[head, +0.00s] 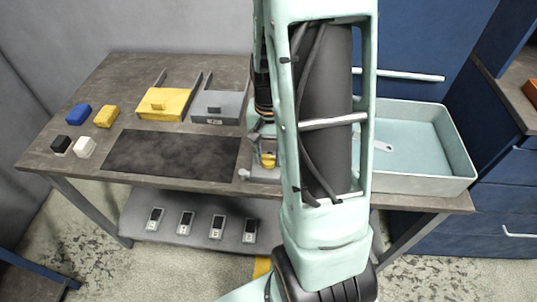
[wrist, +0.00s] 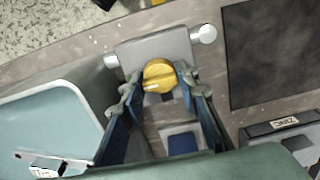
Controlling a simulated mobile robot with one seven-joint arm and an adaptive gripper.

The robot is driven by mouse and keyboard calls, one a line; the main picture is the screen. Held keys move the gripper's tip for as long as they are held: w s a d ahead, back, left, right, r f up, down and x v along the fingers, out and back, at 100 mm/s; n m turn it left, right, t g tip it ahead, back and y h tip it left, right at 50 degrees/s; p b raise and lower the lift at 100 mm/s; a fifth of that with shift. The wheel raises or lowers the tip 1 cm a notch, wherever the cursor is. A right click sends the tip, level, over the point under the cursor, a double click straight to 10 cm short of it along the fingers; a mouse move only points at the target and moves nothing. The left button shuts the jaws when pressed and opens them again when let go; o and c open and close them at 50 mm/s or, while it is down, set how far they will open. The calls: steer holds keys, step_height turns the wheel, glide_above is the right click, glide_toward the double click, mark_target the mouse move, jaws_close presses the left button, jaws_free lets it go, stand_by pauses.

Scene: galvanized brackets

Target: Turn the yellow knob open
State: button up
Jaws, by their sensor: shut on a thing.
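The yellow knob (wrist: 158,74) sits on a grey block (wrist: 153,45) near the table's front edge. A pale mark on the knob shows at its lower left in the wrist view. My gripper (wrist: 160,84) has one finger on each side of the knob and is shut on it. In the head view the knob (head: 268,160) shows just left of my arm, which hides part of the block and most of my gripper.
A pale green tray (head: 464,165) stands right of the knob. A dark mat (head: 170,155) lies to the left, with yellow (head: 165,103) and grey (head: 214,107) open-railed units behind it. Small blue, yellow, black and white blocks lie at far left.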

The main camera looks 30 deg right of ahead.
mark_target(269, 156)
steer(key=o, duration=1.2)
steer(key=shift+c, duration=0.2)
step_height(269, 156, up, 12)
